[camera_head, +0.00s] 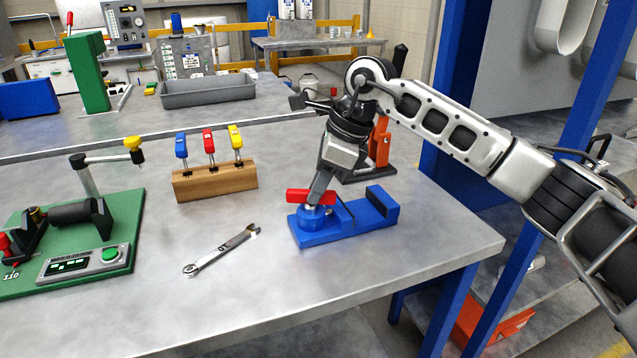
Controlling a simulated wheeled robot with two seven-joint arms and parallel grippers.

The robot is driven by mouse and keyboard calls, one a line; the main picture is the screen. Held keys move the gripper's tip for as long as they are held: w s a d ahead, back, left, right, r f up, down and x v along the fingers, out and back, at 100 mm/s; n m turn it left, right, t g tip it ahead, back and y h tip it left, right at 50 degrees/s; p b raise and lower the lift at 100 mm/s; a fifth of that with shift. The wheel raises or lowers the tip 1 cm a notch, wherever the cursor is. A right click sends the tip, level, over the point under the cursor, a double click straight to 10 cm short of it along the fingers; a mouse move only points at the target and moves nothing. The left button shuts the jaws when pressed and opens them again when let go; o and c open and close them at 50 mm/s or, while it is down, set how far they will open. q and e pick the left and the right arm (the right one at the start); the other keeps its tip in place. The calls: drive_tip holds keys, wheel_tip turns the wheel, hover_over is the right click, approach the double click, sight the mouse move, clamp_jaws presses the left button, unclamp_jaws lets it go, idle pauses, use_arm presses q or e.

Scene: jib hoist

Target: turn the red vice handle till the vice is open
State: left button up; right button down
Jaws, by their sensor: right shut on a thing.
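The blue vice (376,211) stands on the metal table near its right front corner. Its red handle (297,195) lies across the top of the round blue part at the vice's left end. My right gripper (313,200) comes down from above and is shut on the red handle. The fingers hide part of the handle. A gap shows between the blue blocks of the vice, but the arm and handle cover part of it. My left gripper is not in view.
A wrench (222,250) lies left of the vice. A wooden block (214,182) with blue, red and yellow handled tools stands behind it. A green board (120,240) with a hoist and control box is at the left. An orange device (381,145) stands behind the vice.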

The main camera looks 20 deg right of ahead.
drive_tip(key=shift+r, duration=0.1)
idle(0.4)
drive_tip(key=c, duration=1.4)
unclamp_jaws()
drive_tip(key=v, duration=1.6)
